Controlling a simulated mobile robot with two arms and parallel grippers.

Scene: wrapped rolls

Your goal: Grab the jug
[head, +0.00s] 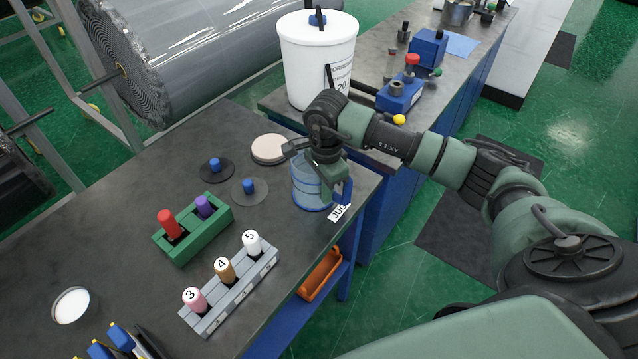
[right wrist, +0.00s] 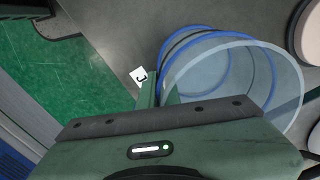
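The jug (head: 309,186) is a clear, blue-tinted cylinder with blue rings and a blue handle. It stands upright at the right edge of the dark table, beside a white label (head: 340,212) reading JUG. My right gripper (head: 338,178) is at the jug's handle side and hides part of its top. In the right wrist view the jug (right wrist: 235,85) shows its open rim, and the fingers of the right gripper (right wrist: 160,88) are close together with the blue handle between them. My left gripper is out of view.
A large white bucket (head: 317,65) stands behind the jug on another bench. A pale round lid (head: 269,149) and two dark discs with blue knobs lie left of it. A green block (head: 193,228) and a grey numbered rack (head: 229,285) stand nearer. Open floor is at right.

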